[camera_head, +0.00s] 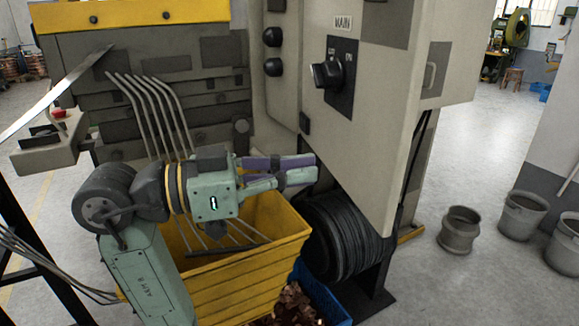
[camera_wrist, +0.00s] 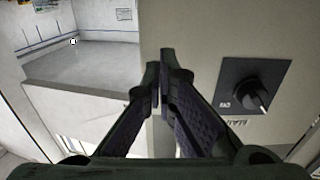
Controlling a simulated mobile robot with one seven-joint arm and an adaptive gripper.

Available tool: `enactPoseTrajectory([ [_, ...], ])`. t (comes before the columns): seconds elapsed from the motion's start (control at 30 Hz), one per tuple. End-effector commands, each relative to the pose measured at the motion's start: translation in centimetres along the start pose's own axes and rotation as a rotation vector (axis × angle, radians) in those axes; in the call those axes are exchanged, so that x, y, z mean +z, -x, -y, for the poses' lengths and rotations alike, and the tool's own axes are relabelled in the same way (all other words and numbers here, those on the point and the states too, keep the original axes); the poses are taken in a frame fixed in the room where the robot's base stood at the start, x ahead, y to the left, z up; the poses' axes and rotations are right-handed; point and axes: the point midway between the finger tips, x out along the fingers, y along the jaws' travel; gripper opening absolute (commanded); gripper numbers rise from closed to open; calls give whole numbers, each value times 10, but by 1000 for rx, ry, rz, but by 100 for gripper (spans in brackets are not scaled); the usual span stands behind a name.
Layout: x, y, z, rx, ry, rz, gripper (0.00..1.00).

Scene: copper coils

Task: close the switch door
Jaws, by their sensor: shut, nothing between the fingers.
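The beige switch panel (camera_head: 375,135) carries a black rotary switch (camera_head: 328,72) under a MAIN label. I cannot tell how far this panel stands open, or which edge is hinged. My gripper (camera_head: 312,169) is shut and empty, in front of the lower left part of the panel. In the wrist view the panel (camera_wrist: 205,45) fills the right side, with the switch (camera_wrist: 252,91) right of my gripper (camera_wrist: 165,78). The fingertips overlap the panel's left edge in that view. I cannot tell whether they touch it.
A yellow bin (camera_head: 245,282) stands below my gripper, with a blue crate (camera_head: 325,303) beside it. A black cable coil (camera_head: 345,238) is under the panel. A small handle (camera_head: 429,80) is on the cabinet's right side. Grey pots (camera_head: 460,230) stand on open floor at right.

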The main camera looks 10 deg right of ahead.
Motion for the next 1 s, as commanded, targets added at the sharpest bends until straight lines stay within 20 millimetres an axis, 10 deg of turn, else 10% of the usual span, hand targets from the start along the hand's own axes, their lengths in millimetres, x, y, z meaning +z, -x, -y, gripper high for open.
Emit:
enactPoseTrajectory([
  [0.5, -2, -92, 0, 0, 2, -2, 0],
  [1.0, 0, -100, 1, -3, 0, -2, 0],
])
